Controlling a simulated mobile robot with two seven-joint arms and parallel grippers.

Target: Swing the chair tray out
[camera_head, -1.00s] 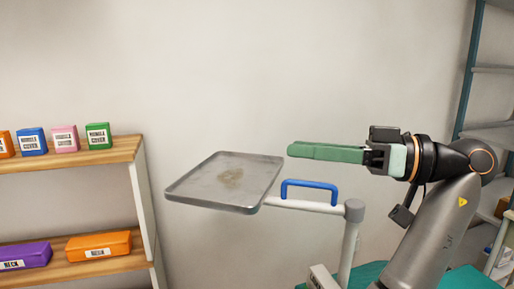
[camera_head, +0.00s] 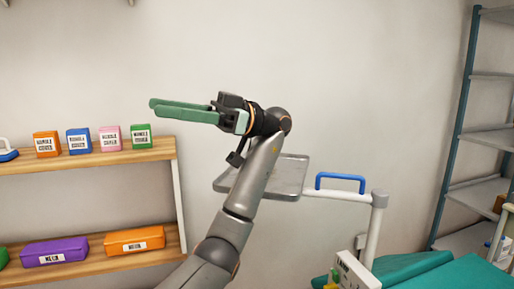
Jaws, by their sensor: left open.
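The chair tray (camera_head: 292,178) is a flat grey metal tray on a pale arm that runs right to a post (camera_head: 376,225). A blue handle (camera_head: 340,177) stands on that arm, just right of the tray. My left gripper (camera_head: 155,107) has green fingers pointing left. It is open and empty, up and to the left of the tray, in front of the wall and apart from the handle. My left arm crosses in front of the tray and hides its left-middle part. My right gripper is not in view.
A wooden shelf unit (camera_head: 175,149) at left carries several coloured boxes, among them a green box (camera_head: 141,136) and an orange box (camera_head: 134,241). A teal chair (camera_head: 450,275) is at lower right. A metal rack (camera_head: 458,140) stands at far right.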

